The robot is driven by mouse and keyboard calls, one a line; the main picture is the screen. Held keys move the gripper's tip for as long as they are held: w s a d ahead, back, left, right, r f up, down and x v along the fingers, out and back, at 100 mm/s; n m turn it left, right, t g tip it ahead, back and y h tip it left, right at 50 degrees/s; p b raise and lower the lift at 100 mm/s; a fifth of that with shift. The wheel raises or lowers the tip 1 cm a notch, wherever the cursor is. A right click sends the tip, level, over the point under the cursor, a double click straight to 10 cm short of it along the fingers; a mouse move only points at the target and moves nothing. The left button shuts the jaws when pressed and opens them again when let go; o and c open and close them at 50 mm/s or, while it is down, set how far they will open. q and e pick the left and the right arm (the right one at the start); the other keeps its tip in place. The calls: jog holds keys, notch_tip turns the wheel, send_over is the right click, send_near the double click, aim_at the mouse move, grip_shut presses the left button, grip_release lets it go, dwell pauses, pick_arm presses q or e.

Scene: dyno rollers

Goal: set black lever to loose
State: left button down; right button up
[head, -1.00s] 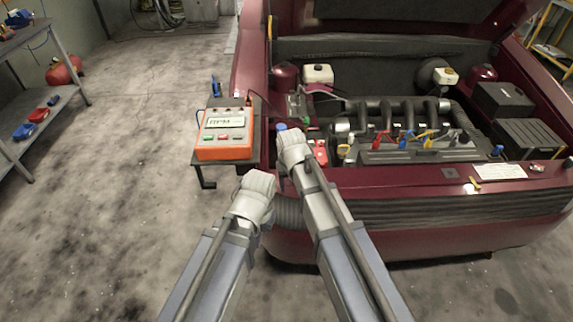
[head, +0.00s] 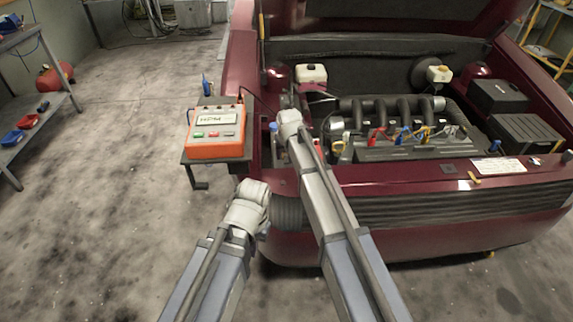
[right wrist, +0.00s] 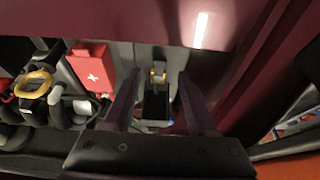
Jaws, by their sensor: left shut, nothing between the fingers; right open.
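In the right wrist view a black lever-like part (right wrist: 156,106) with a brass-coloured fitting at its far end lies between the two dark fingers of my right gripper (right wrist: 158,104). The fingers are open and spread on either side of it, with gaps; I cannot tell its setting or its depth below them. In the head view my right gripper (head: 289,118) is over the left side of the engine bay, its fingers and the lever hidden by my wrist. My left gripper (head: 254,188) is lower, in front of the car's left front corner, shut and empty.
An orange RPM meter (head: 217,132) stands on a side shelf left of the car. The engine (head: 400,130) with coloured clips is right of my right gripper. A red box with a white cross (right wrist: 92,68) is close beside the fingers.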

aim_at(286, 162)
jog(key=b+x, duration=0.2)
jog(key=x, duration=0.2)
jog(key=shift+b, duration=0.35)
grip_shut()
